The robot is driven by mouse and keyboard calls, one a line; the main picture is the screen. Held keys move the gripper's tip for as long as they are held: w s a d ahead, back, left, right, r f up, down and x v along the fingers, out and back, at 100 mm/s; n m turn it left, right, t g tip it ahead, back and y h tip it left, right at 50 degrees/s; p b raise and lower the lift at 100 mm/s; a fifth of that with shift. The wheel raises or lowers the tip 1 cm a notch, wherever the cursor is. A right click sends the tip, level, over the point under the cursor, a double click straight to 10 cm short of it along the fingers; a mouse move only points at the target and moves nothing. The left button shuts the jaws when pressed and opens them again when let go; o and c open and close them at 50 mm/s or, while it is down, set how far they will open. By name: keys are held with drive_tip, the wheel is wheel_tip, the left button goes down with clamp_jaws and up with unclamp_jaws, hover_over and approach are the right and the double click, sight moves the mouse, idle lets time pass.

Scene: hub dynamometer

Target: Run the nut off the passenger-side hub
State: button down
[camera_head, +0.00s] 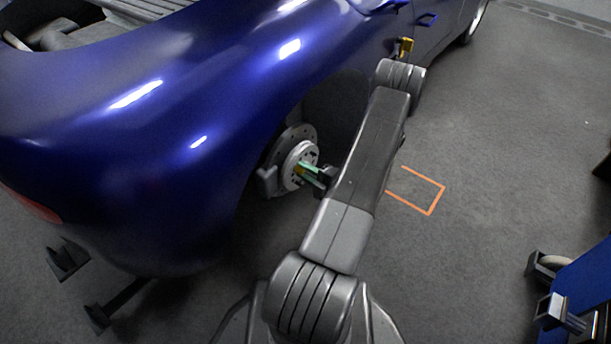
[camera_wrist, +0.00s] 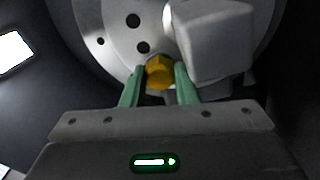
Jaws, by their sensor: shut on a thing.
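The hub (camera_head: 297,160) with its brake disc shows in the open wheel arch of the blue car (camera_head: 215,75). It also fills the top of the wrist view as a grey face with dark holes (camera_wrist: 112,45). In the head view my gripper (camera_head: 308,172) reaches in from the right to the hub face. Whether the nut is still threaded cannot be told.
An orange corner marking (camera_head: 430,199) lies on the grey floor right of my arm. A blue cart (camera_head: 585,290) stands at the lower right. Dark stand feet (camera_head: 68,260) are at the lower left. The floor at right is mostly clear.

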drive_tip(key=n+b, duration=0.1)
drive_tip(key=n, duration=0.2)
drive_tip(key=shift+f+n+b, duration=0.1)
drive_tip(key=shift+n+b, duration=0.2)
drive_tip(key=shift+b, duration=0.1)
drive_tip(key=shift+n, duration=0.8)
drive_tip(key=c, duration=1.3)
unclamp_jaws()
drive_tip(key=shift+r, duration=0.2)
